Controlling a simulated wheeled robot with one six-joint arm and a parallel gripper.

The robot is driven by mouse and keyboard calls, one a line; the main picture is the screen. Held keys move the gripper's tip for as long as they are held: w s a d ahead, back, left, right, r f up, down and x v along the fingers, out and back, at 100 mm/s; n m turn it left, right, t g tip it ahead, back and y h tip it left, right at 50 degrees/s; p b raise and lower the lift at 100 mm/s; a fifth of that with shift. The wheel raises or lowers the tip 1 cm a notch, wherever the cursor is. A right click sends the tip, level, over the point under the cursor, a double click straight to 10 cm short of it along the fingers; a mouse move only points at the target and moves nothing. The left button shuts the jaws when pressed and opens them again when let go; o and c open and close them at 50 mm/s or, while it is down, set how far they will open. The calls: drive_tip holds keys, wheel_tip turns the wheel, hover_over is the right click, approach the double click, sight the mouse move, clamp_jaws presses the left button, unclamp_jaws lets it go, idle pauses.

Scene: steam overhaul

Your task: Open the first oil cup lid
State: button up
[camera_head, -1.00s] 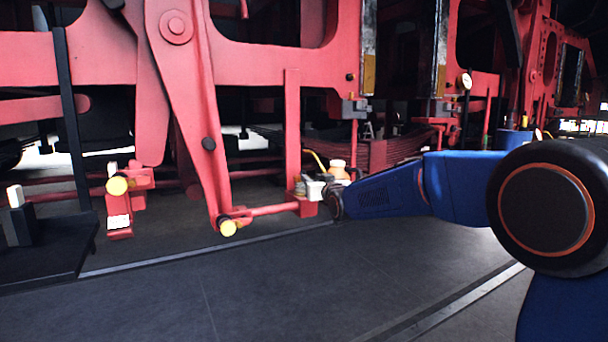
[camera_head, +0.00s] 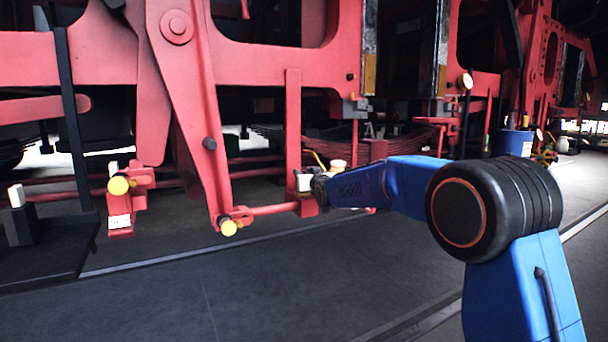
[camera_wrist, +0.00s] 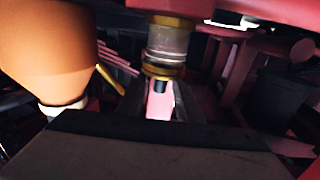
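My gripper (camera_head: 318,187) is at the end of my blue arm, beside a small white block (camera_head: 303,183) on the red bracket right of centre in the head view. In the wrist view, my gripper (camera_wrist: 160,106) shows two dark fingers apart, with a pink strip visible between them. A clear cylinder with a brass ring (camera_wrist: 163,71), which looks like an oil cup, is just beyond the fingertips. A small dark knob on it lies at the gap between them; I cannot tell whether they touch it. I cannot clearly make out the lid or its state.
An orange rounded container (camera_wrist: 50,45) with a pale end is close on the left in the wrist view. Red locomotive rods and frame (camera_head: 180,90) fill the head view, with yellow round caps (camera_head: 118,185) low on the left. The grey floor (camera_head: 250,290) in front is clear.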

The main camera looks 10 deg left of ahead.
clamp_jaws()
drive_tip(key=shift+r, duration=0.1)
drive_tip(key=shift+w+a+r+g+h, duration=0.1)
drive_tip(key=shift+w+r+g+h, duration=0.25)
drive_tip(key=shift+g, duration=0.55)
drive_tip(key=shift+w+a+r+n+g+h, duration=0.2)
drive_tip(key=shift+r+g+h, duration=0.1)
drive_tip(key=shift+g, duration=0.25)
drive_tip(key=shift+w+a+r+n+g+h, duration=0.15)
drive_tip(key=shift+g+h, duration=0.1)
drive_tip(key=shift+g, duration=0.3)
drive_tip(key=shift+w+a+r+g+h, duration=0.1)
drive_tip(key=shift+w+a+g+h, duration=0.1)
drive_tip(key=shift+g+h, duration=0.25)
drive_tip(key=shift+w+a+r+g+h, duration=0.1)
drive_tip(key=shift+w+r+g+h, duration=0.15)
drive_tip(key=shift+g, duration=0.45)
drive_tip(key=shift+w+a+g+h, duration=0.1)
drive_tip(key=shift+w+g+h, duration=0.05)
drive_tip(key=shift+g+h, duration=0.35)
drive_tip(key=shift+g, duration=0.25)
